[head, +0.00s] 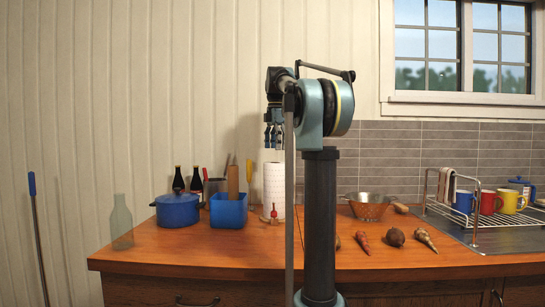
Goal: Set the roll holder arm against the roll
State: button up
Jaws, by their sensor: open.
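A white paper roll (272,184) stands upright on the wooden counter, just left of my arm's column. A small red-tipped piece (273,213), which looks like the roll holder arm, shows low in front of the roll. I cannot tell whether it touches the roll. My gripper (273,146) points down and is open and empty. In the picture it is just above the roll's top; its depth relative to the roll is unclear. The roll's right edge is close to my arm's thin link in the picture.
A blue utensil container (228,212), a blue pot (177,210) and dark bottles (178,180) stand left of the roll. A colander (369,207), several vegetables (395,237) and a dish rack (462,212) are to the right.

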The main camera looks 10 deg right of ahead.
aim_at(274, 213)
jog(key=k, duration=1)
